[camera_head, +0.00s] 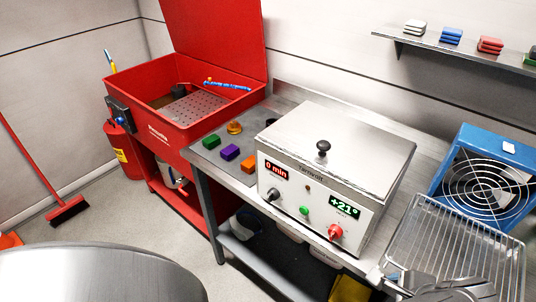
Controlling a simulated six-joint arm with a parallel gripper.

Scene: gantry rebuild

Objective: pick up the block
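Three small blocks lie in a slanting row on the steel bench (219,167), left of the white heated bath. They are a green block (211,141), a purple block (230,153) and an orange block (248,163). They sit close together with small gaps between them. Nothing is touching them from above. I cannot tell which one is the task's block.
A brass-coloured round piece (234,128) stands behind the blocks. The white bath (335,165) with a black lid knob is close on their right. A red parts washer (185,125) stands left. A wire basket (455,245) and blue fan unit (485,180) are right.

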